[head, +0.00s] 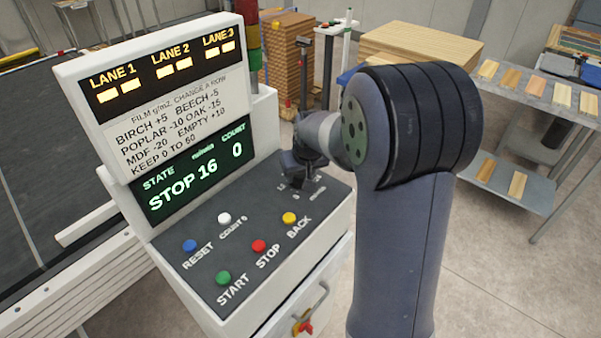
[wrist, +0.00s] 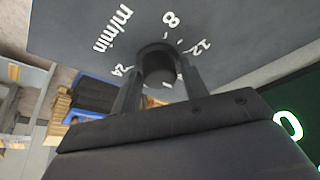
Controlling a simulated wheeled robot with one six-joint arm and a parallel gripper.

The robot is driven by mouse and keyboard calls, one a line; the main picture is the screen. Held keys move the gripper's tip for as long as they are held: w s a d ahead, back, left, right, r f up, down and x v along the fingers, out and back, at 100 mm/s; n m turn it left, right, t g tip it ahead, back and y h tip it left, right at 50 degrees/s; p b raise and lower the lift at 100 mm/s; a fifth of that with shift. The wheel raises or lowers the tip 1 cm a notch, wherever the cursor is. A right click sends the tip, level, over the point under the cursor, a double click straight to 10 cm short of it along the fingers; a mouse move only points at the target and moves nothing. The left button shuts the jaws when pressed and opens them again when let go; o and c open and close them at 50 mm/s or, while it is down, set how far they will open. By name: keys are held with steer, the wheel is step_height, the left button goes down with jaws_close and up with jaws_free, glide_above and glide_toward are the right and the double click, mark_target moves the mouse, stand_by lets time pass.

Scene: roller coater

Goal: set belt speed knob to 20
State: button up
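The belt speed knob (wrist: 158,68) is a dark round knob on the grey panel, ringed by white marks; 8, 12 and 24 with "m/min" are readable in the wrist view. My gripper (wrist: 160,78) has one finger on each side of the knob, close against it, and looks shut on it. The pointer and the mark for 20 are hidden. In the head view my gripper (head: 301,172) is over the right end of the panel, and my arm covers part of the dial. The green display (head: 190,172) reads STOP, 16 m/min and count 0.
Blue RESET (head: 190,246), white COUNT 0 (head: 224,218), green START (head: 223,278), red STOP (head: 259,246) and yellow BACK (head: 289,218) buttons sit left of the knob. The upright sign (head: 160,95) rises behind them. A red-handled switch (head: 304,325) is on the cabinet front.

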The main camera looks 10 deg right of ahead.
steer(key=c, duration=0.6)
steer(key=shift+m, duration=0.3)
steer(key=m+h+b, duration=0.1)
steer(key=m+b, duration=0.1)
steer(key=m+h+b, duration=0.1)
steer(key=m+b, duration=0.1)
steer(key=m, duration=0.1)
steer(key=shift+w+a+f, duration=0.1)
steer(key=shift+a+f, duration=0.05)
steer(key=shift+a, duration=0.05)
steer(key=m+h+b, duration=0.1)
steer(key=m, duration=0.1)
steer(key=shift+m+g+b, duration=0.3)
steer(key=shift+m, duration=0.1)
steer(key=shift+w+a+r+m+g+h+b, duration=0.1)
steer(key=shift+m+g+h+b, duration=0.2)
steer(key=shift+m, duration=0.5)
steer(key=shift+r+m+g+h+b, duration=0.15)
steer(key=shift+m+b, duration=0.25)
steer(key=shift+m, duration=0.4)
steer(key=o, duration=1)
